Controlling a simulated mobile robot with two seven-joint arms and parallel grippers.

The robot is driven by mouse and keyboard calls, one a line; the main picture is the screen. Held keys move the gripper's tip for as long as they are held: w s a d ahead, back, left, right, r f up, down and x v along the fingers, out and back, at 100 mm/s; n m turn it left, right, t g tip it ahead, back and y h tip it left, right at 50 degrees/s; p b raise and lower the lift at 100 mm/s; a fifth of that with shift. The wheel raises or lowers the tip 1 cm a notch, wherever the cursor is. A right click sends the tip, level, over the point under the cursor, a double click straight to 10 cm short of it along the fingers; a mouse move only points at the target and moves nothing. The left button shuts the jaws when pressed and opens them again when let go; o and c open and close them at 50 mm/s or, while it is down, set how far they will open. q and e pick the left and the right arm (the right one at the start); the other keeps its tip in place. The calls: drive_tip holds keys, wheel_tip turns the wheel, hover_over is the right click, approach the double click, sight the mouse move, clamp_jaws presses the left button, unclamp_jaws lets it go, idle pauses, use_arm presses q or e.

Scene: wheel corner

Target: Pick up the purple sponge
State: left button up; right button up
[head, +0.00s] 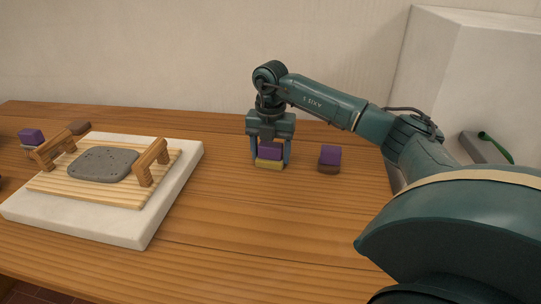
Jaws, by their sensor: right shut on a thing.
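My right gripper (270,159) points down over the table, its fingers on either side of a purple sponge (268,152) and shut on it. A yellow layer (268,164) shows directly under the purple; I cannot tell whether it is part of the same sponge or a separate piece. A second purple block (330,154) sits on a brown piece just right of the gripper, apart from it. Another purple block (31,136) is at the far left. My left gripper is not in view.
A pale slab (180,190) at the left bears a wooden board (110,192) with a grey stone-like piece (103,164) and two wooden handles. A small brown block (79,128) lies behind it. The front middle of the wooden table (250,230) is clear. A white block (480,70) stands at right.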

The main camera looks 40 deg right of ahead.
sight(271, 144)
drive_tip(key=c, duration=0.3)
drive_tip(key=shift+r, duration=0.1)
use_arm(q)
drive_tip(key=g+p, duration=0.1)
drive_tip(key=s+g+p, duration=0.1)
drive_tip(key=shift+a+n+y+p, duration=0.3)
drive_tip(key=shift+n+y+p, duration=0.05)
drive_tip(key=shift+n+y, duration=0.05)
use_arm(e)
wheel_tip(271, 144, up, 10)
drive_tip(key=shift+f, duration=0.1)
